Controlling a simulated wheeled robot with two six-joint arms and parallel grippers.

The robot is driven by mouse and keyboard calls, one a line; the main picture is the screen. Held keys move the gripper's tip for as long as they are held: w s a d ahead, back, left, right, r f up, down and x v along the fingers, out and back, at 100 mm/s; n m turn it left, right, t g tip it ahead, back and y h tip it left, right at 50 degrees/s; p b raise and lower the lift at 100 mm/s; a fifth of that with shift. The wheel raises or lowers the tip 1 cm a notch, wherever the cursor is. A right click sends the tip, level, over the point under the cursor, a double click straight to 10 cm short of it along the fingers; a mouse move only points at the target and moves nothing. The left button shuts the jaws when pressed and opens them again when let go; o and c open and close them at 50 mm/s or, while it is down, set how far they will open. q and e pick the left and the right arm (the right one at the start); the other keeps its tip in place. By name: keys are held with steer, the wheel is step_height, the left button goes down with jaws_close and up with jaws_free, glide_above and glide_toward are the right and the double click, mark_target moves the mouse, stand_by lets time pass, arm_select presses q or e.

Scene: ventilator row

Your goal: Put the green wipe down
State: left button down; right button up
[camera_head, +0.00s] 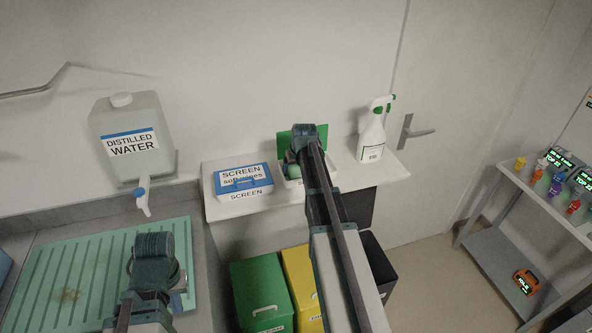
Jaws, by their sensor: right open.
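I cannot pick out a separate green wipe for sure. A white box (286,181) with a raised green lid (321,131) stands on the white shelf, and a paler green patch (292,157) shows at its opening. I cannot tell if that patch is a wipe. My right gripper (303,130) is open at this box, in front of the green lid; my arm hides much of the box and its label. My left gripper (152,250) is over the green ribbed drain mat (62,262); its jaws are not clear, and I see nothing in it.
On the shelf (222,209) are a blue-lidded SCREEN box (243,181) and a spray bottle (372,138). A DISTILLED WATER canister (132,140) with a tap stands above the mat. Green (262,290) and yellow (300,282) bins sit below. A grey trolley (497,265) stands right.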

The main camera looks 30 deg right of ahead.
steer(key=p+v, duration=1)
steer(key=v, duration=0.2)
steer(key=shift+f, duration=0.1)
steer(key=s+a+f+n+g, duration=0.15)
steer(key=s+a, duration=0.25)
steer(key=a, duration=0.7)
steer(key=s+a+n+g, duration=0.15)
steer(key=s+a, duration=0.25)
steer(key=a, duration=0.8)
steer(key=s+a+n+g, duration=0.1)
steer(key=s+a+n, duration=0.2)
steer(key=s+a, duration=1)
steer(key=shift+s+g, duration=0.4)
steer(key=shift+s, duration=0.4)
